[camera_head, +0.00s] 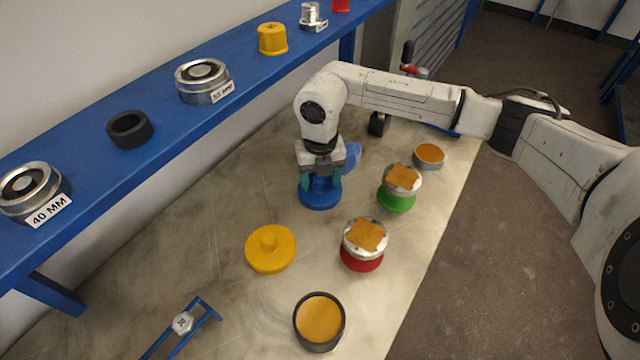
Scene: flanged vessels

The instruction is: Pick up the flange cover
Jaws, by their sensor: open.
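A blue round cover (320,196) lies on the metal table, directly below my gripper (321,178). My gripper points down with its teal fingers apart, low over the blue cover. The fingers seem to stand on either side of its raised middle, but I cannot tell whether they touch it. A yellow round cover (270,252) with a central knob lies on the table nearer the camera, to the left and apart from my gripper. My gripper's body hides part of the blue cover's top.
Orange-topped vessels stand along the table's right side: one with a red base (362,262), one with a green base (396,200), a grey one (429,156) and a dark-rimmed one (319,338). A blue shelf (160,130) holding several parts runs along the left. A blue frame (208,309) lies in front.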

